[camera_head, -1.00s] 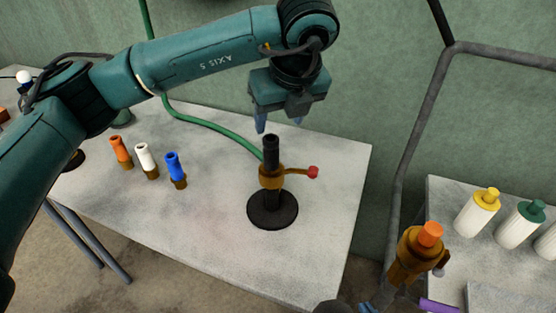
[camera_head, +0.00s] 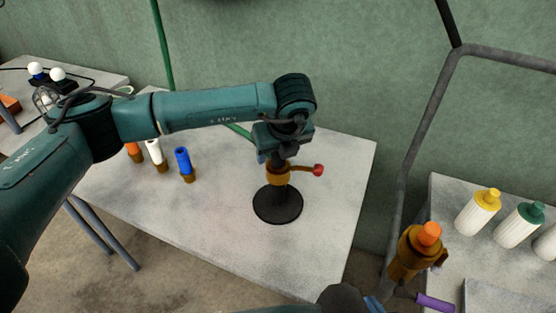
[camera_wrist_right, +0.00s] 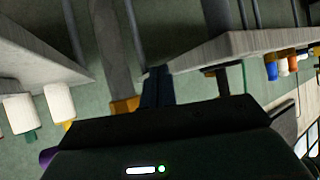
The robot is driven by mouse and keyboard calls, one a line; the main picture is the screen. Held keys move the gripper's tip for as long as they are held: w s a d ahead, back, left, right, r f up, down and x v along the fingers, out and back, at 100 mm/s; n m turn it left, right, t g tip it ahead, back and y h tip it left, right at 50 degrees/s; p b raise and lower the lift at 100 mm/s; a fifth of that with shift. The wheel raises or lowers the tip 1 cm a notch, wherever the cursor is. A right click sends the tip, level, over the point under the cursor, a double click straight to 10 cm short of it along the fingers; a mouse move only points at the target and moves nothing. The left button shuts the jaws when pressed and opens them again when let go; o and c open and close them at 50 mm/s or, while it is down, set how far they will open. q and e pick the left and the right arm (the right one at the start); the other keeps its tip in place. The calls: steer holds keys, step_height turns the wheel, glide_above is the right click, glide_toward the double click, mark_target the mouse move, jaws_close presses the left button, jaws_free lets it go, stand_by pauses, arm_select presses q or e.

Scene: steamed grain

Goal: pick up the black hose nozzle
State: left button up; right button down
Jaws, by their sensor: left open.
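The black hose nozzle stands upright in a brass valve (camera_head: 277,175) with a red knob (camera_head: 318,170), on a round black base (camera_head: 278,207). My left gripper (camera_head: 275,158) is open and points down directly over the nozzle, at the height of its upper part. The gripper hides most of the nozzle, so I cannot tell whether the fingers touch it. My right gripper (camera_head: 372,304) is at the bottom edge, away from the nozzle. Its blue fingers also show in the right wrist view (camera_wrist_right: 157,88), close together; whether they grip anything is unclear.
Orange, white (camera_head: 155,154) and blue (camera_head: 184,162) nozzles stand in brass fittings on the grey table (camera_head: 230,235). A brass fitting with an orange top (camera_head: 415,252) is near my right gripper. White bottles (camera_head: 478,211) stand on the right table. A grey pipe frame (camera_head: 413,140) rises between.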

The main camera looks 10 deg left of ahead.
arm_select(q)
steer(key=shift+c, duration=0.5)
steer(key=c, duration=0.9)
steer(key=shift+r, duration=0.1)
